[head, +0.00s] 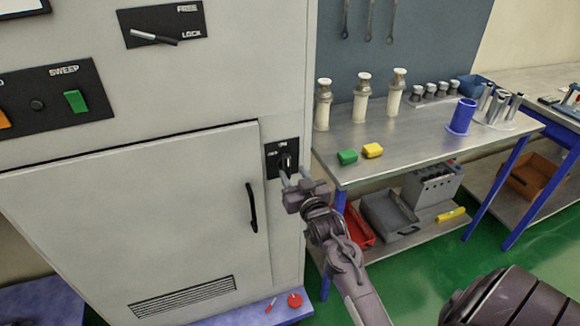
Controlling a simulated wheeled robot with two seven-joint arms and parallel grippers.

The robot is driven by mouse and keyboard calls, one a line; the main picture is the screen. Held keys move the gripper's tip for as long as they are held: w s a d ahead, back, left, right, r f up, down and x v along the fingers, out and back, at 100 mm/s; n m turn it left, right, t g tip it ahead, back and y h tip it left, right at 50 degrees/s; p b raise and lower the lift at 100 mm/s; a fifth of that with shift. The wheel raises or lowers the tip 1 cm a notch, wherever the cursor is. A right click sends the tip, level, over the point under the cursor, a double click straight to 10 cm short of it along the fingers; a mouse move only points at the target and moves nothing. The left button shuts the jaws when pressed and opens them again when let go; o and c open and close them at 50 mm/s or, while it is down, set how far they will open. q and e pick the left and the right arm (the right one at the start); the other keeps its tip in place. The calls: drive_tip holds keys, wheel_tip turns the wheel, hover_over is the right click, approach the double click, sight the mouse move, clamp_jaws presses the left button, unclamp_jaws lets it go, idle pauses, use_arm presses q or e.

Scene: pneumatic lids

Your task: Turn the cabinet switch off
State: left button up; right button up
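The cabinet switch (287,160) is a small black rotary switch on a black plate on the grey cabinet's right front edge. White lettering with "ON" shows at its top. Its light-coloured handle looks roughly upright. My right gripper (293,175) is just below and in front of the switch, its two fingers apart and pointing at it. The fingertips overlap the lower part of the plate, and I cannot tell whether they touch the handle. My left gripper is not in view.
The cabinet door (150,215) is shut, with a black handle (252,208). A FREE/LOCK lever (153,37) and SWEEP panel (55,100) are above. A metal workbench (420,138) stands close on the right, carrying green and yellow blocks and a blue cylinder (462,116).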

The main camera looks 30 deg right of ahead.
sight(288, 168)
drive_tip(key=shift+x, duration=1.75)
drive_tip(key=shift+a, duration=0.2)
drive_tip(key=shift+c, duration=0.3)
clamp_jaws()
